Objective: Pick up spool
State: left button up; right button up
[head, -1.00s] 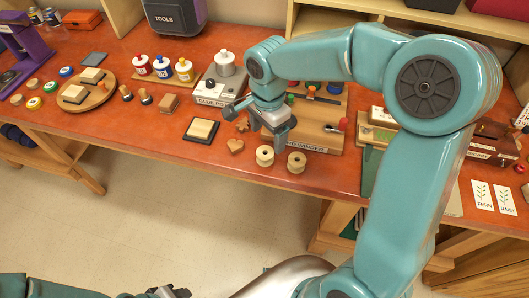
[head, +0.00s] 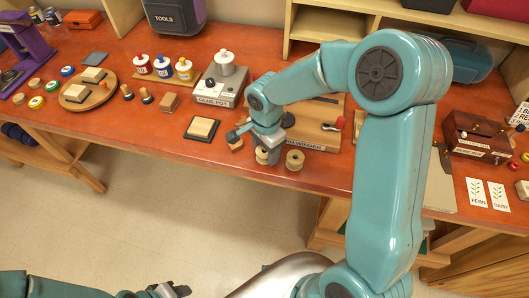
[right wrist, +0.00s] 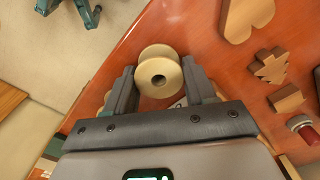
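Two pale wooden spools stand near the front edge of the orange-red bench. The left spool (head: 262,157) is partly hidden by my right gripper (head: 267,150); the right spool (head: 295,160) stands clear beside it. In the right wrist view, one spool (right wrist: 158,52) lies between the tips of my right gripper (right wrist: 160,82), with a finger close on each side. The fingers are apart, and I see no clear grip on it. Part of the other spool shows behind the left finger. My left gripper (head: 168,291) is low at the bottom of the head view, away from the bench; its opening is unclear.
The winder board (head: 318,138) stands just behind the spools. The glue pot (head: 219,92) and a black-edged pad (head: 202,128) are to the left. A heart-shaped wooden piece (right wrist: 247,16) and a tree-shaped piece (right wrist: 268,67) lie near the gripper in the wrist view.

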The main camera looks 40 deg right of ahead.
jog(key=shift+w, duration=0.1)
jog(key=shift+c, duration=0.9)
